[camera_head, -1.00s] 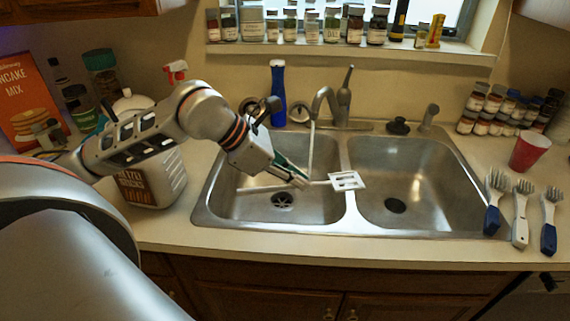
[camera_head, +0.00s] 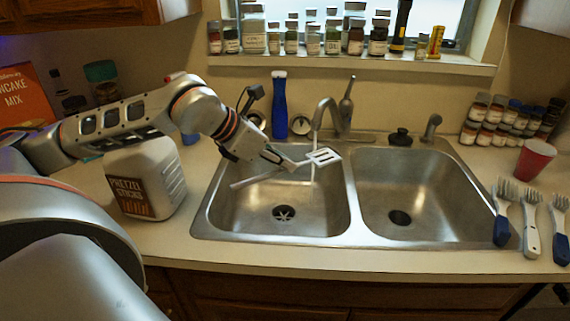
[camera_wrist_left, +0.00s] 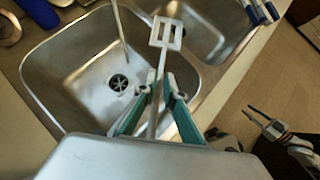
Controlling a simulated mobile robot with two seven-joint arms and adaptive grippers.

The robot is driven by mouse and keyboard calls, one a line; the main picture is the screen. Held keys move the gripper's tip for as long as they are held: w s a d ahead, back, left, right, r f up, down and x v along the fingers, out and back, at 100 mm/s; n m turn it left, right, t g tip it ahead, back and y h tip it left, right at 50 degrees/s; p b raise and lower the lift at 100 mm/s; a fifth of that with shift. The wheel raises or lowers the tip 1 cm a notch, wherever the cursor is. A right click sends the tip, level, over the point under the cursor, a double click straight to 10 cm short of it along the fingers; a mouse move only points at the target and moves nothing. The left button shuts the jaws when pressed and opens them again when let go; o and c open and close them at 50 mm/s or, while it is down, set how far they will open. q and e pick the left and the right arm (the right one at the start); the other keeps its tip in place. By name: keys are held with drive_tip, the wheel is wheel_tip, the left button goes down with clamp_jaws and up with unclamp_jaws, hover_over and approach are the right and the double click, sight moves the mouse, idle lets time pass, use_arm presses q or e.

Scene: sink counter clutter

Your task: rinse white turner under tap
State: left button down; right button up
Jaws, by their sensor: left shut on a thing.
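The white turner (camera_head: 324,156) has a slotted head and a long thin handle. My left gripper (camera_head: 291,164) is shut on its handle, holding it above the left basin (camera_head: 330,212). The tap (camera_head: 324,108) runs a thin stream. In the head view the stream passes across or behind the turner's head; in the left wrist view the stream (camera_wrist_left: 119,35) falls beside the turner head (camera_wrist_left: 167,34), with a gap between them. In the left wrist view a dark pronged shape at the lower right looks like my right gripper (camera_wrist_left: 264,122); its opening is unclear.
A pretzel jug (camera_head: 146,182) stands left of the sink, near my left arm. A blue bottle (camera_head: 280,105) stands behind the basin. Several brushes (camera_head: 530,222) and a red cup (camera_head: 535,158) are on the right. The right basin (camera_head: 400,190) is empty.

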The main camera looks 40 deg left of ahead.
use_arm(q)
drive_tip(key=w+a+f+p, duration=0.2)
drive_tip(key=w+a+f, duration=0.1)
drive_tip(key=w+a, duration=0.5)
drive_tip(key=shift+w+p, duration=0.35)
drive_tip(key=shift+w, duration=0.05)
idle(0.4)
idle(0.6)
drive_tip(key=s+d+b, duration=0.2)
drive_tip(key=s+d, duration=0.2)
drive_tip(key=d, duration=0.1)
drive_tip(key=shift+d+b, duration=0.2)
drive_tip(key=shift+b, duration=0.2)
idle(0.4)
